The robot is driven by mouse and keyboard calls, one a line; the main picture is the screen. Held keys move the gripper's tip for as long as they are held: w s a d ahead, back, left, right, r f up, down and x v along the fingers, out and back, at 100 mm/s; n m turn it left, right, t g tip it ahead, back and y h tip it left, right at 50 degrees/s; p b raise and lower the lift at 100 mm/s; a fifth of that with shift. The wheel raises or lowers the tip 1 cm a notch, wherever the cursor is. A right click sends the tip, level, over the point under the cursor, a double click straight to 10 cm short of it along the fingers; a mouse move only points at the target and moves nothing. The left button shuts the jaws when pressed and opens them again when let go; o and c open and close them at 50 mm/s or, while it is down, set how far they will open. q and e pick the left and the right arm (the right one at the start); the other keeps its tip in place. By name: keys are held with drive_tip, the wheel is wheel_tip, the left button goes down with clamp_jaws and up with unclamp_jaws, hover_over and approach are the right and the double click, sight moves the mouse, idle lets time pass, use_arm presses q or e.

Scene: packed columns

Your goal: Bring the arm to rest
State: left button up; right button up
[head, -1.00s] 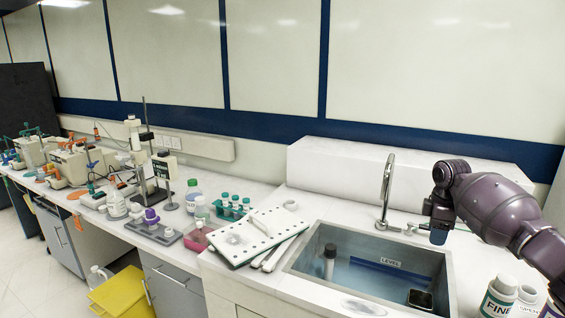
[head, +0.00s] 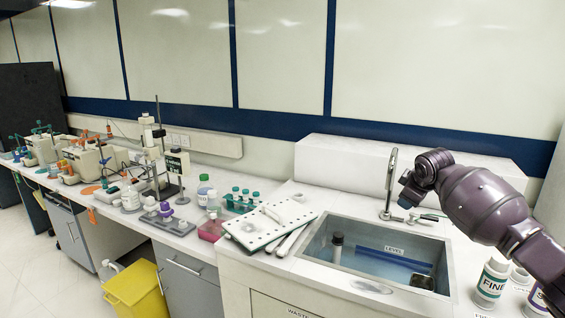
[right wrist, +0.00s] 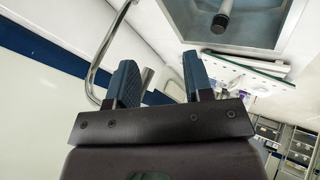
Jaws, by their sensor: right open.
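My right arm (head: 480,205) comes in from the right in the head view, raised over the counter to the right of the sink. My right gripper (head: 407,195) is at its end, close to the tap (head: 390,180) in the picture; the arm partly hides its fingers. In the right wrist view the two blue-padded fingers of the right gripper (right wrist: 160,85) stand apart with nothing between them. My left gripper is not in view.
The sink (head: 325,258) holds a dark-capped column (head: 336,247) standing in bluish water. Bottles (head: 490,283) stand right of it. A white perforated board (head: 268,224), tube rack (head: 241,199) and lab equipment crowd the counter leftwards. A yellow bin (head: 137,291) stands on the floor.

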drive_tip(key=s+a+f+t+y, duration=0.25)
drive_tip(key=a+f+t, duration=0.2)
drive_tip(key=a, duration=0.45)
drive_tip(key=s+a+f+m+t+y, duration=0.2)
drive_tip(key=s+a+f+t, duration=0.15)
drive_tip(key=s+f, duration=0.45)
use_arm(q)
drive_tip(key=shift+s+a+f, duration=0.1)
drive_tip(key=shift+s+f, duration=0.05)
use_arm(e)
drive_tip(key=s+d+f+m+g+h, duration=0.1)
drive_tip(key=s+f, duration=0.5)
drive_tip(key=s, duration=0.6)
drive_tip(key=s+d+f+m+g+h, duration=0.1)
drive_tip(key=s+d+f+m, duration=0.1)
drive_tip(key=s+f, duration=0.5)
drive_tip(key=s+d+f+m+g+h, duration=0.1)
drive_tip(key=s+f, duration=0.6)
drive_tip(key=s, duration=1)
drive_tip(key=d+m+h, duration=0.1)
drive_tip(key=m, duration=0.1)
drive_tip(key=shift+s+f+m+g, duration=0.2)
drive_tip(key=shift+m+g, duration=0.1)
drive_tip(key=shift+g, duration=0.1)
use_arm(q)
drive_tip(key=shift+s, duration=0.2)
use_arm(e)
drive_tip(key=shift+d+r, duration=0.1)
